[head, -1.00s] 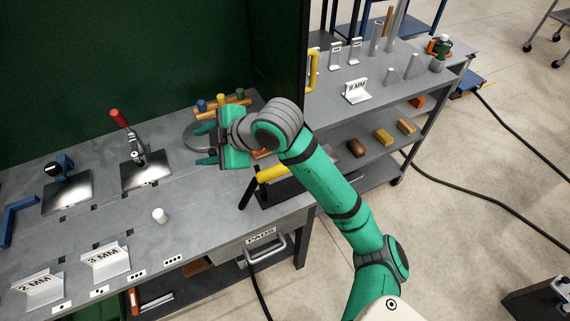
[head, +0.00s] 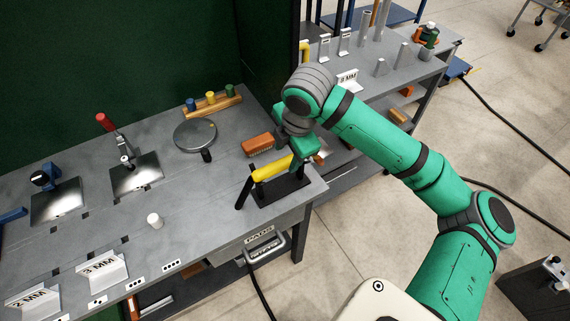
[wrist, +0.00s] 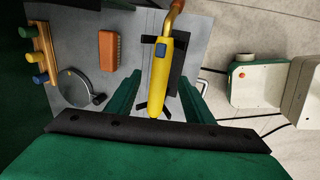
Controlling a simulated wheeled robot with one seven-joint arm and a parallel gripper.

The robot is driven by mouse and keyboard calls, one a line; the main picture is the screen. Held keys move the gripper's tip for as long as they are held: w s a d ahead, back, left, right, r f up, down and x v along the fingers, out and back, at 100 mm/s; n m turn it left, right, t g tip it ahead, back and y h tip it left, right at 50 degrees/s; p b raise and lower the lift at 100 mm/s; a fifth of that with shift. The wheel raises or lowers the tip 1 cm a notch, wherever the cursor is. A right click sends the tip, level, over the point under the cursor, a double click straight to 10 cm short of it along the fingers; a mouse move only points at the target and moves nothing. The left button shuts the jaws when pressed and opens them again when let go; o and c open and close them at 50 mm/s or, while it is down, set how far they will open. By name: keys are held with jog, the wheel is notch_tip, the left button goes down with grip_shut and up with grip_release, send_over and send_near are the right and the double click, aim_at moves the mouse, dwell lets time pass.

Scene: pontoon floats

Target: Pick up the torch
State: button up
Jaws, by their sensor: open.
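The torch (head: 272,168) has a yellow handle and rests on a dark stand (head: 283,189) at the right end of the grey bench. In the wrist view the torch (wrist: 159,76) shows a blue button and a copper-coloured neck at the top of the picture. My gripper (head: 301,158) is at the torch's right end in the head view, and its fingertips are partly hidden there. In the wrist view my gripper (wrist: 156,88) is open, with one green finger on each side of the yellow handle and gaps between. I cannot tell the height difference.
An orange brush (head: 258,144) lies just behind the torch. A round grey plate (head: 195,135) and a wooden rack of coloured pegs (head: 212,99) stand farther back. A second bench (head: 400,62) stands at the right.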

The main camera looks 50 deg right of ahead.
aim_at(285, 161)
jog(key=shift+x, duration=3.1)
grip_shut()
